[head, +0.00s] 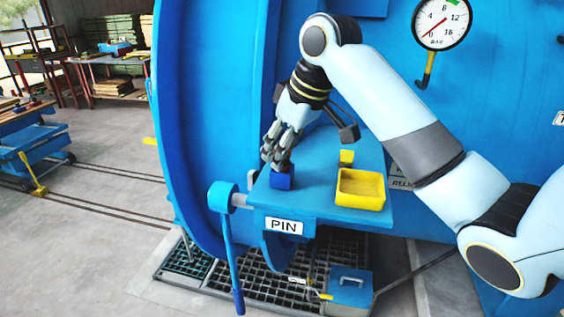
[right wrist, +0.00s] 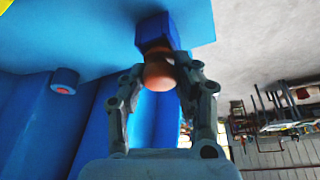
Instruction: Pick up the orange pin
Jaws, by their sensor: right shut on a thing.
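My right gripper (head: 278,158) points down at the front left part of the blue shelf, just above a small dark blue block (head: 281,180). In the right wrist view my right gripper (right wrist: 162,74) is shut on the orange pin (right wrist: 158,72), with one finger on each side of its rounded end. The pin meets the blue block (right wrist: 155,32) there; I cannot tell how deep it sits. The fingers hide the pin in the head view. My left gripper is not in view.
A label reading PIN (head: 285,226) is on the shelf's front. A blue lever (head: 232,262) hangs left. A pressure gauge (head: 441,22) is above right.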

